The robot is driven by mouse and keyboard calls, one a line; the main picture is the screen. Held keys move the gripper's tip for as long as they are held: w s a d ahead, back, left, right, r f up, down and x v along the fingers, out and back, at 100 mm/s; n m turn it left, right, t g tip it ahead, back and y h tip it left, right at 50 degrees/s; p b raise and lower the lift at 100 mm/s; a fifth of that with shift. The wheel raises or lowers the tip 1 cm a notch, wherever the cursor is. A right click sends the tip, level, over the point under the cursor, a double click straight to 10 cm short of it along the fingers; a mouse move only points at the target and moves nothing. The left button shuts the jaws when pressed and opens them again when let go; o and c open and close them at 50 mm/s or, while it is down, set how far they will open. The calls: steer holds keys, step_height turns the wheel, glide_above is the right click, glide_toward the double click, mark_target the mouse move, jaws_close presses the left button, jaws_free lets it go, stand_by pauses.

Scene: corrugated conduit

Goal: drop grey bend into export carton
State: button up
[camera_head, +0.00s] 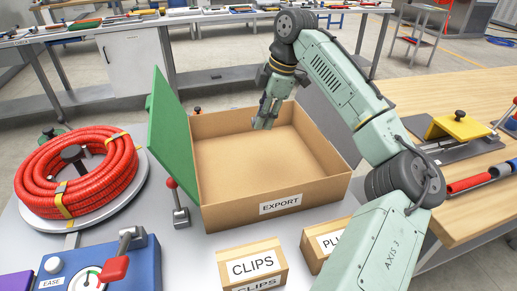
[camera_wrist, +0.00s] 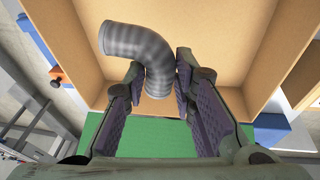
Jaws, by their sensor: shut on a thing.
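The export carton (camera_head: 235,216) is an open brown box labelled EXPORT on the table, and its inside looks empty apart from my gripper reaching over it. In the wrist view my gripper (camera_wrist: 159,75) is shut on the grey bend (camera_wrist: 135,42), a ribbed, curved piece of conduit. One end of the bend sticks out to the upper left; its other end lies between the fingers. The carton's bare brown inside (camera_wrist: 215,22) lies behind it. The height of the bend above the carton floor is hard to tell.
A green panel (camera_head: 171,130) stands up along the carton's left side. A red-knobbed lever (camera_head: 177,204) is near its front left corner. A red conduit coil (camera_head: 75,170) lies at the left. Cartons labelled CLIPS (camera_head: 252,268) and, partly hidden, PLU (camera_head: 325,243) stand in front.

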steer(key=shift+w+f, duration=0.1)
steer(key=shift+w, duration=0.05)
step_height(320, 180, down, 6)
steer(key=b, duration=0.6)
steer(key=shift+r, duration=0.2)
steer(key=o, duration=1)
steer(key=shift+c, duration=0.2)
steer(key=v, duration=1.2)
